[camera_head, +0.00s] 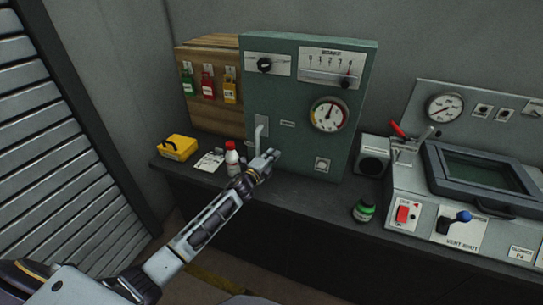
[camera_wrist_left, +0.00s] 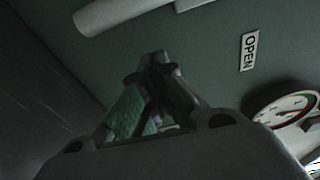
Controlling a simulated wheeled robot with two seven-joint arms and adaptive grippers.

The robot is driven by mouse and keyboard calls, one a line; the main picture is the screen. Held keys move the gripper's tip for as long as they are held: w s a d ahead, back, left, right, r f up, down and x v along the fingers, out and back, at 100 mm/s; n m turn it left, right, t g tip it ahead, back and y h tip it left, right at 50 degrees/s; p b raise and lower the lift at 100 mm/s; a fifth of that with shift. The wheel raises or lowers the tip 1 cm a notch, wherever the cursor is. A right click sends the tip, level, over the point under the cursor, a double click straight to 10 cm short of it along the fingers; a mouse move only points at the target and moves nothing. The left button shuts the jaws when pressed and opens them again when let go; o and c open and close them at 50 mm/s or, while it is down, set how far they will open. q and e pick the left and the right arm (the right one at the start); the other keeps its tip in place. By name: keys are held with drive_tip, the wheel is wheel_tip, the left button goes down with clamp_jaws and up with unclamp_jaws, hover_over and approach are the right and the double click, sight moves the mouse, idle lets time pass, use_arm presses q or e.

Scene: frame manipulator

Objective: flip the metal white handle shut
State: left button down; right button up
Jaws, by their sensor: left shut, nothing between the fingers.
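The white metal handle (camera_head: 259,133) sits on the left part of the green panel (camera_head: 290,90), on a light plate. It is a bent bar, with its long part hanging down in the head view. In the left wrist view the white bar (camera_wrist_left: 125,12) crosses the top left. My left gripper (camera_head: 270,157) is just below and right of the handle, in front of the panel. Its fingers (camera_wrist_left: 153,60) are closed together with nothing between them, and appear apart from the bar. My right gripper is not in view.
A red-capped white bottle (camera_head: 232,158) stands close left of my gripper. A yellow box (camera_head: 178,147) is further left. A green jar (camera_head: 363,210), a small speaker (camera_head: 372,160) and a console (camera_head: 470,215) are to the right. An OPEN label (camera_wrist_left: 249,52) is on the panel.

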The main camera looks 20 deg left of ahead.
use_arm(q)
drive_tip(key=s+a+b, duration=0.1)
drive_tip(key=s, duration=0.8)
drive_tip(key=shift+s+a, duration=0.2)
drive_tip(key=shift+s, duration=0.2)
idle(0.4)
idle(0.5)
